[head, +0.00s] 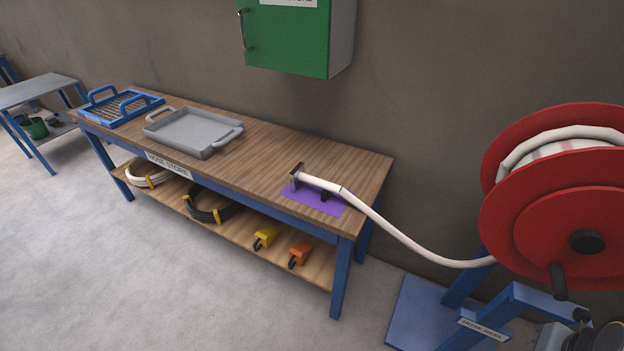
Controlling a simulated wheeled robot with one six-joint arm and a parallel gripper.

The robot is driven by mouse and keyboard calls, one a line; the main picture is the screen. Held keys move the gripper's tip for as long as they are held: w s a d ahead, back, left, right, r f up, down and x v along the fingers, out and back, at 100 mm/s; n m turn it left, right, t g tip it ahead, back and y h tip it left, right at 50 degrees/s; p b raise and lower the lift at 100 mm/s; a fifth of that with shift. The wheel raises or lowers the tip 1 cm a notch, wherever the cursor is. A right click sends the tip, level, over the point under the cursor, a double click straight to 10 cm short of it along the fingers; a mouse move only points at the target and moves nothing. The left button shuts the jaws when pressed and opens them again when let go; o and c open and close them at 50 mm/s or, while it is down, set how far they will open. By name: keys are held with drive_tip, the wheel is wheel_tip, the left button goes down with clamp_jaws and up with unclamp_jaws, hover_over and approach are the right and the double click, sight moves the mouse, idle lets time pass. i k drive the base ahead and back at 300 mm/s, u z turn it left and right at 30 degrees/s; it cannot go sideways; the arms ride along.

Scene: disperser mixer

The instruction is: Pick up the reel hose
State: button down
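The reel hose (410,243) is white and runs from the red hose reel (520,225) at the right to the wooden bench (255,150). It sags between reel and bench. Its free end lies over a purple patch (300,196) at the bench's right end, by small dark supports, and carries a metallic nozzle-like fitting (296,171). More white hose is wound on the reel. My gripper cannot be made out in the head view. Grey and black parts at the bottom right corner are probably my arm, cut off by the frame.
A grey tray (150,132) and a blue rack (92,113) stand on the bench's left. Its lower shelf holds coiled hoses and yellow and orange tools. A green cabinet (288,40) hangs above. The blue reel stand (415,315) is beside the bench. Floor in front is clear.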

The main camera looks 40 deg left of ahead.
sight(298, 177)
drive_tip(key=u, duration=1.4)
drive_tip(key=k, duration=0.95)
drive_tip(key=z, duration=0.7)
drive_tip(key=i, duration=0.3)
drive_tip(key=u, duration=0.75)
drive_tip(key=i, duration=1.1)
drive_tip(key=u, duration=1.6)
drive_tip(key=i, duration=0.45)
drive_tip(key=u, duration=0.4)
